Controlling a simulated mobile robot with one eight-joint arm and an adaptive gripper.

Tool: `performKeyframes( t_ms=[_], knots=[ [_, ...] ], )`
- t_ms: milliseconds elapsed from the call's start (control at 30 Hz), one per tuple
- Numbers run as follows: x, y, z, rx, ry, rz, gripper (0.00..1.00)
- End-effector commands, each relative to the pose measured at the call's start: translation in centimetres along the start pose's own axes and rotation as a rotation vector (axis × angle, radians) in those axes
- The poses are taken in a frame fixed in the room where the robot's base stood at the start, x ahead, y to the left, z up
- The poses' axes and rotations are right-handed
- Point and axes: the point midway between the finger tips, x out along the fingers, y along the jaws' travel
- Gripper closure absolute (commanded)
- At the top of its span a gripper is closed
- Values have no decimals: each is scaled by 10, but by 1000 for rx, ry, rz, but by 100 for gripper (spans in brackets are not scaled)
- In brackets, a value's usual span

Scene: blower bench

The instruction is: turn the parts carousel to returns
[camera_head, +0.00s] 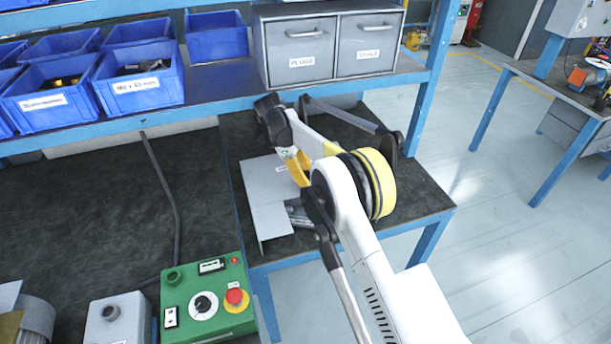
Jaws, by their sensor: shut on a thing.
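A grey sheet-metal piece (262,198) with a folded front edge and a small white label lies on the dark top of the small side table. I take it as part of the parts carousel, but my arm covers much of that area and I cannot read the label. A yellow upright part (297,166) shows at its right, partly hidden. My arm reaches over the table from the lower right. What seems to be my gripper (299,213) shows as a small metal part at the sheet's right edge, shut on the carousel; its fingertips are mostly hidden.
A green control box (205,300) with a red button and a grey box (121,318) stand at lower left. Blue bins (140,85) and grey drawers (330,45) fill the shelf behind. A blue post (432,75) rises behind the table.

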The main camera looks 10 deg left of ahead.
Motion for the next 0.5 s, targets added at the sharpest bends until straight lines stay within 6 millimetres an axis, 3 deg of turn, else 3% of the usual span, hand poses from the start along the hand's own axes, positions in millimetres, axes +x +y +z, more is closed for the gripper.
performKeyframes(
  t_ms=[67,100,167,500],
  knots=[
    [1,0,0,0,0,2,100],
    [1,0,0,0,0,2,51],
    [1,0,0,0,0,2,36],
    [-3,0,0,-1,0,0,36]
  ],
)
